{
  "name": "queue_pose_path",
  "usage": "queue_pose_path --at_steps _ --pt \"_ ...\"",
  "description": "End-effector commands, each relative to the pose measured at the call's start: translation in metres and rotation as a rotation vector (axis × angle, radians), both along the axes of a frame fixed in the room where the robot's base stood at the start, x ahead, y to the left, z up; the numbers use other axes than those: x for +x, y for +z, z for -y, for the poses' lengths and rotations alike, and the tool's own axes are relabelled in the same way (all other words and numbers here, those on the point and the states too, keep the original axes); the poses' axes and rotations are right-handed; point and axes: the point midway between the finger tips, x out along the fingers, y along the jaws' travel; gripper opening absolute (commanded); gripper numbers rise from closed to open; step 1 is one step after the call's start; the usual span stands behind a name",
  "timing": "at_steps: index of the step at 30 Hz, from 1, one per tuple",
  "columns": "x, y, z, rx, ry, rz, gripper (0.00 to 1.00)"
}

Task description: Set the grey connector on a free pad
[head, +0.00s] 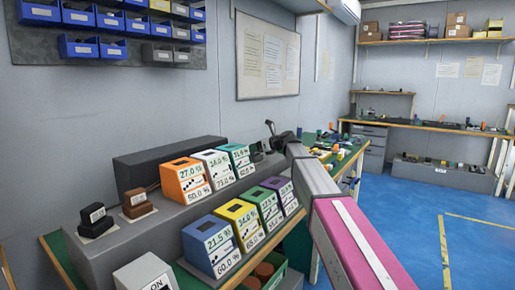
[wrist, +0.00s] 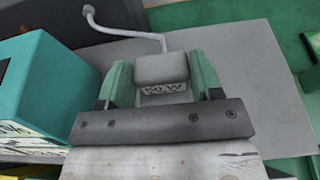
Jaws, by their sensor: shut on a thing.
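The grey connector (wrist: 162,68) is a small block with a labelled front, seen in the wrist view between the two green fingers of my gripper (wrist: 160,82). The fingers are shut on its sides. Its underside is hidden, so I cannot tell whether it touches the grey surface below. In the head view my gripper (head: 279,142) is at the far right end of the grey stepped stand (head: 165,232), past the teal box. No free pad is clearly visible.
A teal box (wrist: 40,85) stands close left of my gripper in the wrist view. A bent grey rod (wrist: 125,32) rises behind the connector. Orange (head: 186,180), white and teal labelled boxes line the upper step, with coloured boxes below. Bare grey surface (wrist: 235,65) lies right of the gripper.

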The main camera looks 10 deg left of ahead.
Motion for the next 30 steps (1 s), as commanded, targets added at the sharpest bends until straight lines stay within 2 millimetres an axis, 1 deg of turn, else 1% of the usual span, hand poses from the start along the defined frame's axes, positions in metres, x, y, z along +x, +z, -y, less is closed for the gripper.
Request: queue_pose_path --at_steps 4,5,6,7,15,18,23,30 --pt "0.0 -0.003 0.0 0.0 0.0 -0.001 0.33" --pt "0.0 -0.003 0.0 0.0 0.0 -0.001 0.62" --pt "0.0 -0.003 0.0 0.0 0.0 0.0 0.75" --pt "0.0 -0.003 0.0 0.0 0.0 0.0 0.85" --pt "0.0 -0.003 0.0 0.0 0.0 0.0 0.85" --pt "0.0 0.001 0.0 0.0 0.0 0.0 0.85" --pt "-0.011 0.006 0.019 -0.001 -0.001 -0.001 0.85" --pt "-0.033 0.021 0.06 0.001 -0.002 0.0 0.85"
